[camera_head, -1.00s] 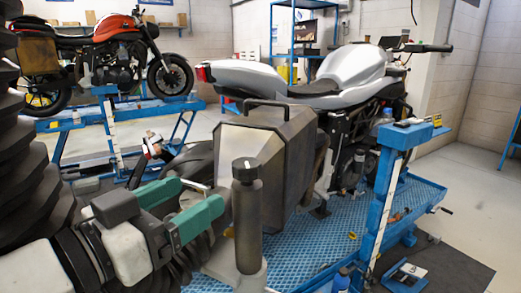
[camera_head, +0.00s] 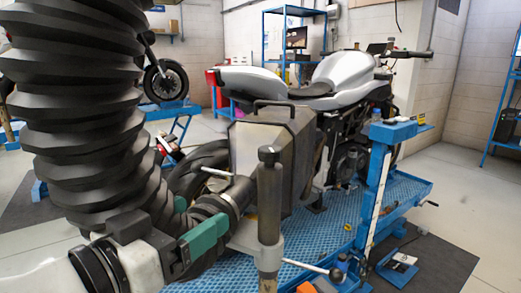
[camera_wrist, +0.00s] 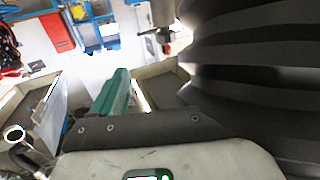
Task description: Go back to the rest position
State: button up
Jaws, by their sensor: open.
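My gripper (camera_head: 207,213) is at the lower left of the head view, with its two teal fingers apart. I see nothing held between them. In the wrist view one teal finger (camera_wrist: 115,92) shows clearly; the other I cannot make out. My thick black ribbed arm rises on the left of the head view. The gripper is in front of the grey motorcycle's rear wheel (camera_head: 190,172), to the left of its boxy case (camera_head: 262,150); I cannot tell the exact gap.
The grey motorcycle (camera_head: 350,72) stands on a blue lift platform (camera_head: 325,222). A dark upright post (camera_head: 269,195) stands just right of my gripper. A blue column (camera_head: 377,178) rises at the right. Another motorcycle (camera_head: 165,82) is mostly hidden behind my arm. Open floor (camera_head: 465,195) lies right.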

jog(key=s+d+f+n+g+y+p, duration=0.1)
jog(key=d+f+n+g+y+p, duration=0.5)
jog(key=d+f, duration=1.9)
jog(key=s+d+f+m+g, duration=0.1)
jog(key=s+d+f+g, duration=0.4)
jog(key=s+d+f, duration=0.5)
jog(key=s+d+f+g+y+p, duration=0.1)
jog(key=s+g+y+p, duration=0.1)
jog(key=s, duration=1.4)
jog(key=shift+d+f+n+g+y, duration=0.15)
jog(key=shift+d+n+g+y, duration=0.2)
jog(key=shift+y, duration=0.25)
jog(key=shift+c, duration=0.4)
